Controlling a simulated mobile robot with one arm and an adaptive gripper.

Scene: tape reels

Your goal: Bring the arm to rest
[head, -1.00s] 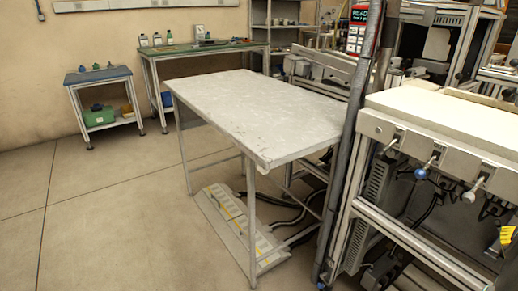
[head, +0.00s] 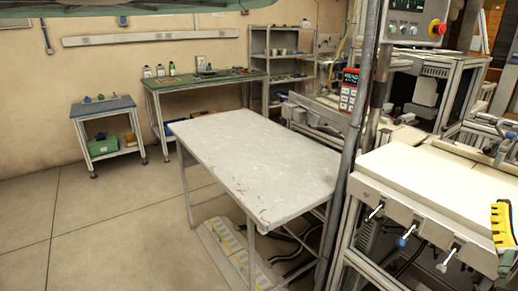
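My arm and gripper are not in view in the head view, so whether the gripper is open or shut is hidden. No tape reel can be made out. A bare grey table (head: 262,165) stands in the middle, with nothing on its top.
A machine bench with a pale top (head: 430,178) and knobs stands at the right, beside a grey upright post (head: 353,130). A small blue-topped cart (head: 103,106), a green-topped workbench (head: 205,80) and a shelf unit (head: 283,60) stand behind. Floor (head: 110,225) at the left is clear.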

